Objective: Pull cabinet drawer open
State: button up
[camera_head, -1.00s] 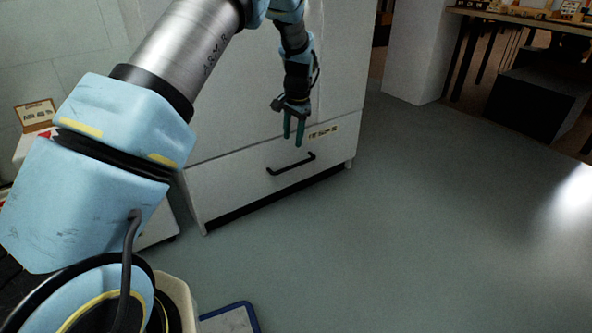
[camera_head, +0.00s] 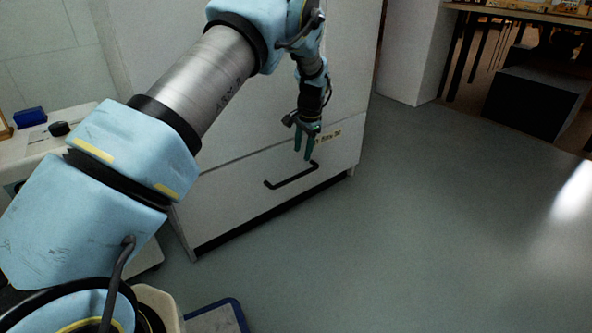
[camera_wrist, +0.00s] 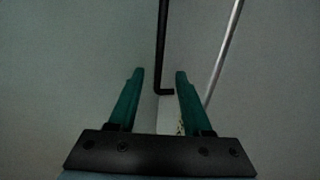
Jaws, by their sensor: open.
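The white cabinet drawer (camera_head: 225,208) is the low front panel of the tall white cabinet (camera_head: 345,75), and it looks shut. Its black bar handle (camera_head: 290,175) runs across the panel; it also shows in the wrist view (camera_wrist: 161,50), its bent end lying between the finger lines. My gripper (camera_head: 302,157) has teal fingers pointing down, just above the right end of the handle. In the wrist view my gripper (camera_wrist: 158,75) is open with nothing between its pads that I can see held. Contact with the handle cannot be told.
A small label (camera_head: 330,136) sits on the drawer front, partly behind my gripper. Grey floor (camera_head: 430,220) in front and to the right is clear. A blue-rimmed tray (camera_head: 222,318) lies low at the front. A dark box (camera_head: 537,100) stands at the right back.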

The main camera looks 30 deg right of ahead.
aim_at(298, 175)
jog(key=f+b, duration=0.1)
jog(key=f, duration=0.2)
jog(key=w+f+b, duration=0.1)
jog(key=f, duration=0.2)
jog(key=w+f+b, duration=0.1)
jog(key=f, duration=0.2)
jog(key=shift+a+f+b, duration=0.2)
jog(key=shift+f+b, duration=0.1)
jog(key=shift+b, duration=0.05)
jog(key=shift+s, duration=0.1)
grip_shut()
dwell(0.8)
